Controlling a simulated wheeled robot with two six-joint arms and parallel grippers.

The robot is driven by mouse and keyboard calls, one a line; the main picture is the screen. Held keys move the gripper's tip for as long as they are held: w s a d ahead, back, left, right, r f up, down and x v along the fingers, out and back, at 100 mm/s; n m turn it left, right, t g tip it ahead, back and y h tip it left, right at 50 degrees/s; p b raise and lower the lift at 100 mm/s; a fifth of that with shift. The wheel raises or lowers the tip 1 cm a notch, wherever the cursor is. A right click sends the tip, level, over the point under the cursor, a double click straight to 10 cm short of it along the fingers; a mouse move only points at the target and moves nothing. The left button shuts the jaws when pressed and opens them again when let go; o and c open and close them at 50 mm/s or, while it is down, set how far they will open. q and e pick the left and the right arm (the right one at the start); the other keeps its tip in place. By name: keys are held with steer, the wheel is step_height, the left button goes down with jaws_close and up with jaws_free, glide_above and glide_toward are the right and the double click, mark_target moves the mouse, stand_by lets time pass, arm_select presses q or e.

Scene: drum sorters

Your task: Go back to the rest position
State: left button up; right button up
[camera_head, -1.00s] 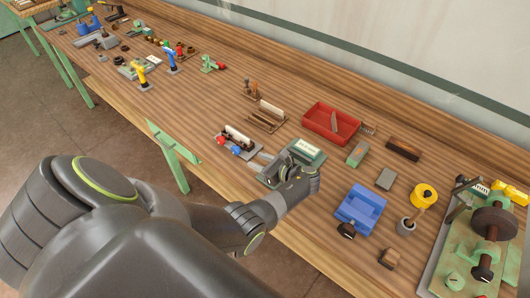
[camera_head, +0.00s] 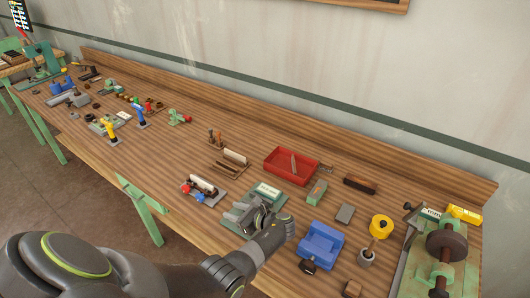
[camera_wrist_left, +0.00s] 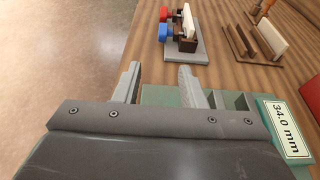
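My left gripper (camera_head: 234,215) is over the front part of the wooden bench, at a green tray with a white label (camera_head: 268,190). In the left wrist view its two fingers (camera_wrist_left: 160,85) stand apart with nothing between them. The tray shows below and beside the fingers, and its label (camera_wrist_left: 287,128) reads 34.0 mm. The gripper hides part of the tray, and I cannot tell whether it touches it. My right gripper is not in view.
A grey stand with red and blue knobs (camera_head: 204,191) sits left of the gripper. A red bin (camera_head: 291,167) is behind it, and a blue block-like holder (camera_head: 321,243) is to the right. A wooden backboard runs along the bench. Floor is clear at the left.

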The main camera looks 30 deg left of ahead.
arm_select(q)
steer(key=shift+d, duration=0.1)
steer(key=s+f+n+h, duration=0.2)
steer(key=s+n+h, duration=0.1)
steer(key=s+n, duration=0.4)
steer(key=s+f+n+h, duration=0.2)
steer(key=s+n+h, duration=0.25)
steer(key=s, duration=0.55)
steer(key=s+d+r+n+t+h, duration=0.1)
steer(key=s+d+r+n+h, duration=0.25)
steer(key=s+r, duration=0.3)
steer(key=s+d+r+n+t+h, duration=0.2)
steer(key=s+d+r+n, duration=0.25)
steer(key=s+r, duration=0.2)
step_height(320, 180, down, 33)
steer(key=g+b, duration=0.2)
steer(key=b, duration=0.5)
steer(key=s+f+b, duration=0.2)
steer(key=s+f, duration=0.5)
steer(key=f, duration=0.3)
steer(key=s+f+b, duration=0.3)
steer(key=s+f, duration=0.5)
steer(key=f, duration=0.2)
steer(key=shift+d+f+g, duration=0.2)
steer(key=shift+f+g, duration=0.15)
steer(key=shift+g, duration=0.05)
